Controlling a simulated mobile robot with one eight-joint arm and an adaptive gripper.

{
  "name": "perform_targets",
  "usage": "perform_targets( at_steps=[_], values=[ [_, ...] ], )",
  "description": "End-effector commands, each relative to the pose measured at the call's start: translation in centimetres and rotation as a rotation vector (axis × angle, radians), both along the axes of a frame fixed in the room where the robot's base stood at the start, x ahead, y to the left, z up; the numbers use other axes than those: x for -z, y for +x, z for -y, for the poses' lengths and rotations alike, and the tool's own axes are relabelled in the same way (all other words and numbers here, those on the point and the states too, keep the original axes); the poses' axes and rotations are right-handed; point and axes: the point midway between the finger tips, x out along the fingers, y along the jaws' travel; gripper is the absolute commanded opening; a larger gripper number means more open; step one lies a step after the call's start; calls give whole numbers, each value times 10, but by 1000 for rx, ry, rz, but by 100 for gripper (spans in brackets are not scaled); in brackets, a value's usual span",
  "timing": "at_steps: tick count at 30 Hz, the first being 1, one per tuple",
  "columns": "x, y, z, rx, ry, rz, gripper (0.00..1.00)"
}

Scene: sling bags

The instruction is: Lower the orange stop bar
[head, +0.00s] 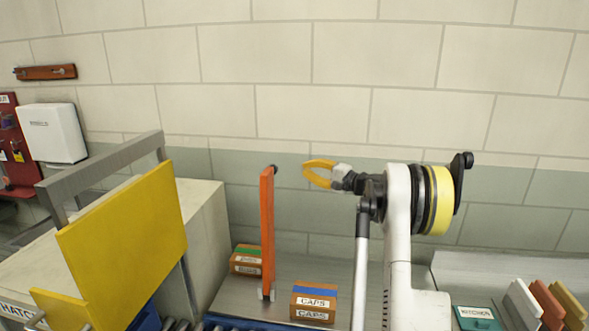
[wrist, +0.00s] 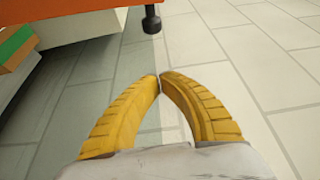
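The orange stop bar (head: 267,225) stands upright at the edge of the metal counter, with a black knob (head: 275,169) at its top end. My gripper (head: 305,171) has yellow curved fingers and is just right of the knob, apart from it. In the wrist view the fingertips (wrist: 159,77) meet with nothing between them. The orange bar (wrist: 80,22) crosses the top left there, and the black knob (wrist: 151,20) sticks out beyond the fingertips.
Two small boxes, one with a green stripe (head: 246,260) and one labelled CAPS (head: 314,302), sit either side of the bar's foot. A yellow panel (head: 130,245) stands at the left by a grey frame. A tiled wall (head: 300,90) is behind.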

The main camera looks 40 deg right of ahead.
Motion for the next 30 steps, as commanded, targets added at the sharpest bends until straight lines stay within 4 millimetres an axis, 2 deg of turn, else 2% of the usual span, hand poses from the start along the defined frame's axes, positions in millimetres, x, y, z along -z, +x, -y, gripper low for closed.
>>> perform_targets(
  at_steps=[13,14,16,21,30],
  values=[
    [-1,87,-26,-2,0,0,0],
    [-1,89,-29,-2,0,0,0],
    [-1,78,-39,-1,0,0,0],
    [0,67,-53,0,0,0,0],
    [0,63,-58,0,0,0,0]
  ],
)
